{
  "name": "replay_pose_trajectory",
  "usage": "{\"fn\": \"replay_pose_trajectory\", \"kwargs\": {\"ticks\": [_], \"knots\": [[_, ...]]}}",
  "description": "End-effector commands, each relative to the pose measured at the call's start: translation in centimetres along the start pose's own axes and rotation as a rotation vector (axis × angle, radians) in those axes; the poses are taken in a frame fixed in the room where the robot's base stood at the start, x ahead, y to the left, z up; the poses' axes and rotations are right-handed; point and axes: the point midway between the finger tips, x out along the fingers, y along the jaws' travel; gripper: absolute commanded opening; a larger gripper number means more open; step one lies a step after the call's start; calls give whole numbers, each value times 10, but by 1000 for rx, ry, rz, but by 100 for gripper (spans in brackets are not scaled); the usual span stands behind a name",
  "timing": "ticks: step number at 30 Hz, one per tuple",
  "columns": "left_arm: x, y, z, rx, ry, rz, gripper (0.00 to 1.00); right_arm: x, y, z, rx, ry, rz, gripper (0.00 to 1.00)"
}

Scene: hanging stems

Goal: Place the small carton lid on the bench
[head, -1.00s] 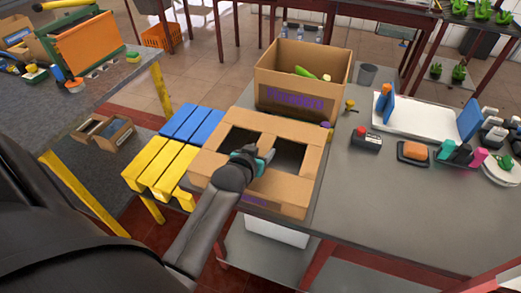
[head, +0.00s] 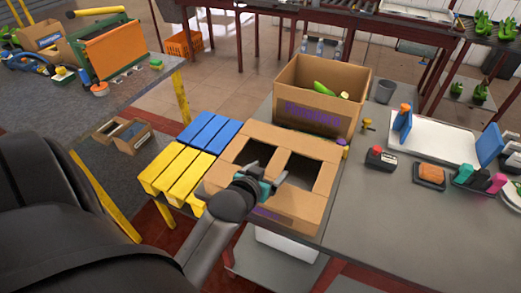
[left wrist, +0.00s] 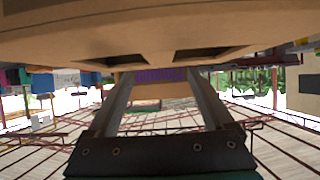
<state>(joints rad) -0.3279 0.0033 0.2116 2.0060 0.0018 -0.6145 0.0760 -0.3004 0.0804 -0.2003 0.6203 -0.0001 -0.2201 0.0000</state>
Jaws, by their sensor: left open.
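Contact with the cardboard cannot be told. My right gripper is not in view.
A large open carton (head: 320,121) with purple lettering and green produce stands behind the cardboard. Yellow (head: 175,172) and blue (head: 210,131) slatted pallets are at its left. A red-and-black item (head: 381,159) and white tray (head: 440,140) stand right. The bench's near right is clear.

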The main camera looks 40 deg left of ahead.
Motion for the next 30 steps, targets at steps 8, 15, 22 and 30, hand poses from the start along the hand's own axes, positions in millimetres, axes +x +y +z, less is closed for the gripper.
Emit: {"fn": "replay_pose_trajectory", "kwargs": {"ticks": [8,15,22,30], "knots": [[-42,0,1,0,-3,0,86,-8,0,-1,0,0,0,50],[-54,0,0,-1,-1,0,86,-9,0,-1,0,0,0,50],[-55,0,0,-1,-1,0,86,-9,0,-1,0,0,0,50],[-54,0,0,-1,-1,0,86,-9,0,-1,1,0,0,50]]}}
